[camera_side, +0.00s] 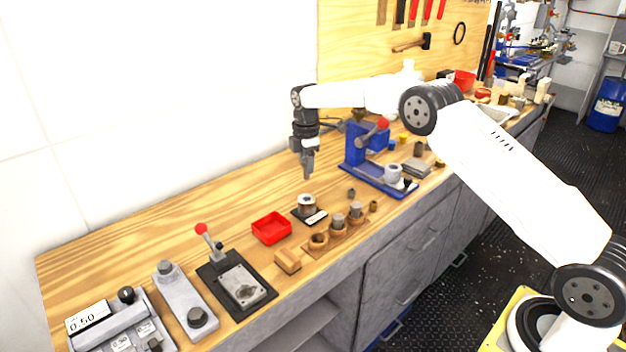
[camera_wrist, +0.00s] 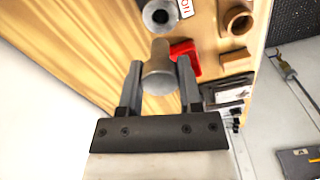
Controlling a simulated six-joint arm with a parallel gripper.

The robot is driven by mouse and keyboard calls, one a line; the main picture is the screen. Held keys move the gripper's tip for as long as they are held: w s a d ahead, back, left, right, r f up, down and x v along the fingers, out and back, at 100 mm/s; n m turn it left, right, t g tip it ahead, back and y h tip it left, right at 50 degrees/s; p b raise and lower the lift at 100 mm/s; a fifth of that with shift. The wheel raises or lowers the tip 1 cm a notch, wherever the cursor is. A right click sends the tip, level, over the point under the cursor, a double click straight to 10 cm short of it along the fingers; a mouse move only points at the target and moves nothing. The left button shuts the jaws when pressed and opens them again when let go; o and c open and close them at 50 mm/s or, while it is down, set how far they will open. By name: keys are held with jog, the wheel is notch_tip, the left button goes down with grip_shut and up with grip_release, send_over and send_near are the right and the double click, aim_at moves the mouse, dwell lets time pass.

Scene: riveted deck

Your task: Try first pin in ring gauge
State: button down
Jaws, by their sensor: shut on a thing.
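My gripper (camera_side: 307,165) is shut on a grey metal pin and holds it in the air above the bench. In the wrist view the pin (camera_wrist: 158,68) sits between the two fingers of my gripper (camera_wrist: 158,76). The ring gauge (camera_side: 306,203) is a silver ring on a black base with a white label, below my gripper and apart from the pin. It also shows at the top of the wrist view (camera_wrist: 160,14). A wooden pin rack (camera_side: 337,236) stands in front of it, with an empty socket at its left end and pins in the others.
A red tray (camera_side: 271,228) lies left of the ring gauge, with a wooden block (camera_side: 288,261) in front. A blue press (camera_side: 369,160) stands to the right. A black lever fixture (camera_side: 236,284) and a digital gauge (camera_side: 117,325) are at the left. The bench behind is clear.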

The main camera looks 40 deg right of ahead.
aim_at(307, 178)
jog(key=shift+f, duration=3.1)
jog(key=shift+f, duration=1.5)
dwell(2.2)
jog(key=shift+r, duration=0.25)
dwell(0.4)
